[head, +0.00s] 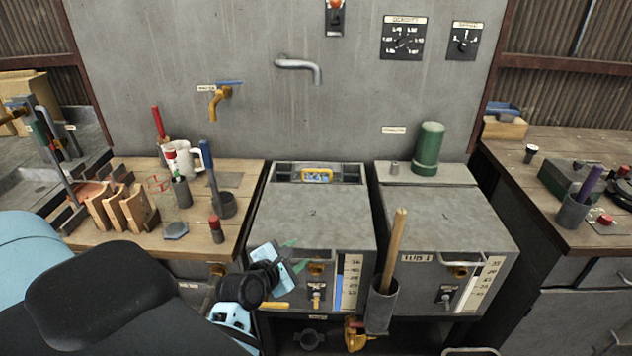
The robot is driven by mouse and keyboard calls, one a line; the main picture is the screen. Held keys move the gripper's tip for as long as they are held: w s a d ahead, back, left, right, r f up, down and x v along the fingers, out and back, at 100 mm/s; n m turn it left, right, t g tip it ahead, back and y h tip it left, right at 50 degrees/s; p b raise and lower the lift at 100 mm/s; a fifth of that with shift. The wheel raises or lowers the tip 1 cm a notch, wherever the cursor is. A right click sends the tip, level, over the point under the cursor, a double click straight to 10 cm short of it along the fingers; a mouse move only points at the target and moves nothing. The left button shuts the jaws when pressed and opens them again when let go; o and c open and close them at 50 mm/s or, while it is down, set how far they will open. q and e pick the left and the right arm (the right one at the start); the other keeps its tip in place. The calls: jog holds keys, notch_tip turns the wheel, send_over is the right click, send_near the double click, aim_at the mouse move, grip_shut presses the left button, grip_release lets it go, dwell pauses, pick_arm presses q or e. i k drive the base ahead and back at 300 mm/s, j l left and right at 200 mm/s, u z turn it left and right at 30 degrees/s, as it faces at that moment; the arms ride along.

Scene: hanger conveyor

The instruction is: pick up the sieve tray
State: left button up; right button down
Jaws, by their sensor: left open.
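I cannot pick out a sieve tray for certain in the head view. A pale metal rim (470,351) is cut off by the bottom edge below the right tub, and I cannot tell what it belongs to. My left gripper (295,255) is open and seems empty, in front of the left tub (314,215), which is marked 2. Its green-tipped fingers point right, near the tub's front fittings, and I cannot tell whether they touch it. My right gripper is not in view.
The right tub (445,215) stands beside it, with a wooden-handled tool (395,245) in a grey holder (382,305) between them. A left bench (190,240) carries a wooden rack (120,208), mug and tools. A right bench (545,150) holds cups and a dark box.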

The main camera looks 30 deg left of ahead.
aim_at(317, 171)
jog(key=i+j, duration=0.8)
jog(key=j, duration=0.15)
